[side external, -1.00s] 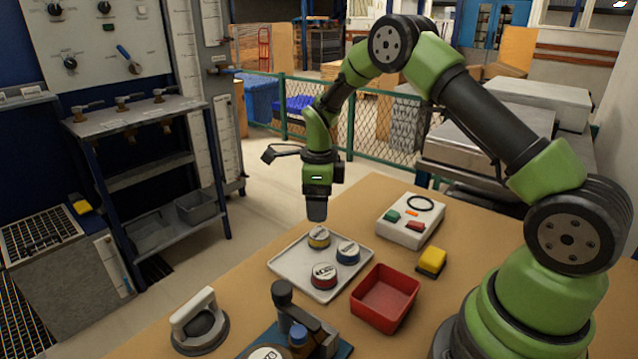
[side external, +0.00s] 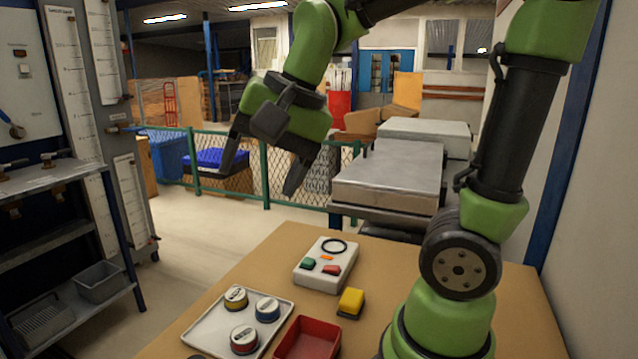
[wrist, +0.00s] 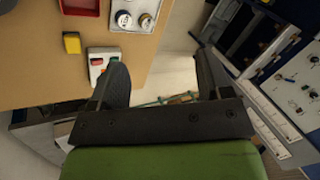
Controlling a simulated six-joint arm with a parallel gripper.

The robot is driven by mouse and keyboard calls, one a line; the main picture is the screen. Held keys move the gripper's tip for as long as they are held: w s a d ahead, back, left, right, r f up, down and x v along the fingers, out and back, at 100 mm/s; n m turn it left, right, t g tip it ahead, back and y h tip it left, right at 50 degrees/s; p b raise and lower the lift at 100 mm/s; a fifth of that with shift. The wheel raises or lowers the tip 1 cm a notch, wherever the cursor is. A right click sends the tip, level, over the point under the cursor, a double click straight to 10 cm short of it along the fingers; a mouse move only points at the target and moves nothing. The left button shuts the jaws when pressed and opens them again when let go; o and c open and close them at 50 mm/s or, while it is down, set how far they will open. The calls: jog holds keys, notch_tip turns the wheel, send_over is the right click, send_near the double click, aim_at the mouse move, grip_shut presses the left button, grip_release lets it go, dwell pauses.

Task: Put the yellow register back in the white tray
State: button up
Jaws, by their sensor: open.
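The yellow register (side external: 236,297), a short round piece with a yellow band and a pale top, sits in the far corner of the white tray (side external: 208,322). A blue register (side external: 267,308) and a red register (side external: 244,339) sit beside it in the tray. My gripper (side external: 258,182) is raised high above and beyond the table. Its two dark fingers are spread wide with nothing between them, well apart from the tray. In the wrist view my open gripper (wrist: 160,62) shows floor between its fingers. Part of the tray (wrist: 117,5) shows at the top.
A red bin (side external: 308,340) stands right of the tray. A white box with coloured buttons and a black ring (side external: 325,265) is behind, and a yellow-and-black block (side external: 350,303) lies beside it. A green mesh fence (side external: 265,185) stands beyond the table. The table's right side is partly clear.

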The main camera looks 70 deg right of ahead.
jog(key=s+a+n+t+y, duration=0.1)
jog(key=s+a+n+t, duration=0.1)
jog(key=s+n, duration=0.6)
jog(key=shift+s+a, duration=0.2)
